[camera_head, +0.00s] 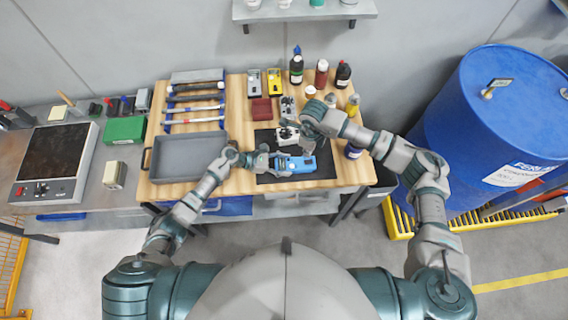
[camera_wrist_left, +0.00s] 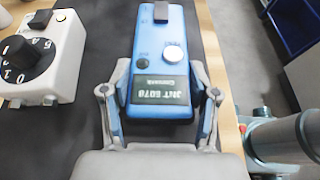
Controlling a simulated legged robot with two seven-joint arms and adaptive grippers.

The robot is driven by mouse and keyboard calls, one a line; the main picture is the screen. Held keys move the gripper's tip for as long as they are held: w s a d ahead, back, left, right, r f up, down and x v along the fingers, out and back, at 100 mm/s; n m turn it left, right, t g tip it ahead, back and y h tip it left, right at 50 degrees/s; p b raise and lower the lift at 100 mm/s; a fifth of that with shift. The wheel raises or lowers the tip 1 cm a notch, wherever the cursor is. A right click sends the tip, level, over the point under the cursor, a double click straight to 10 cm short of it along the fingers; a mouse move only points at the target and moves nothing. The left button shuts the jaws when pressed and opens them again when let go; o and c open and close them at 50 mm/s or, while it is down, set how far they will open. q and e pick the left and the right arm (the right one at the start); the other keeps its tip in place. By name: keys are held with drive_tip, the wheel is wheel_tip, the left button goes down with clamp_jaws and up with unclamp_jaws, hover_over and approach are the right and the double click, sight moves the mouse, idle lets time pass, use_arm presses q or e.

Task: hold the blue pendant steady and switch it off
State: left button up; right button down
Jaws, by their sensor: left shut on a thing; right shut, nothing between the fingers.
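The blue pendant (camera_head: 299,164) lies on the dark mat (camera_head: 322,172) near the front of the wooden bench top. In the left wrist view the blue pendant (camera_wrist_left: 160,60) shows a dark label, a silver round knob, a small dark button and a black piece at its far end. My left gripper (camera_head: 280,162) has one finger on each side of the pendant's near end and is shut on it; it also shows in the left wrist view (camera_wrist_left: 161,88).
A white box with a black dial (camera_wrist_left: 40,55) stands left of the pendant; it also shows in the head view (camera_head: 287,136). A grey tray (camera_head: 187,158) is at the left. Several bottles (camera_head: 321,73) stand at the back. A blue drum (camera_head: 500,120) is at the right.

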use_arm(q)
drive_tip(key=o, duration=1.6)
